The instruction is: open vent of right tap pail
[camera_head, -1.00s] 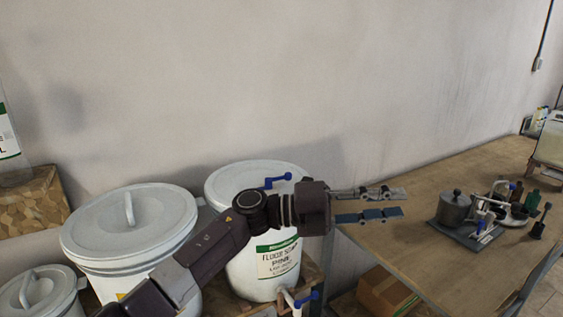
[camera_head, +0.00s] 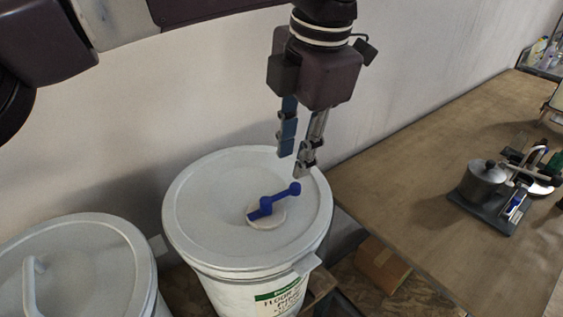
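The tap pail (camera_head: 247,240) is a white drum with a green-banded label, standing in the lower middle of the head view. Its flat lid carries a blue vent lever (camera_head: 280,198) on a round pale base. The lever points up and to the right, ending in a small knob. My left gripper (camera_head: 294,164) hangs from above, pointing down over the far right part of the lid. Its two fingers are apart with nothing between them. The fingertips are close to the lever's knob but appear apart from it. The pail's lower tap is out of view. My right gripper is not in view.
Another white lidded drum (camera_head: 85,265) with a raised handle stands at the lower left, close to the pail. A cardboard box (camera_head: 382,265) sits below. The wall is behind.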

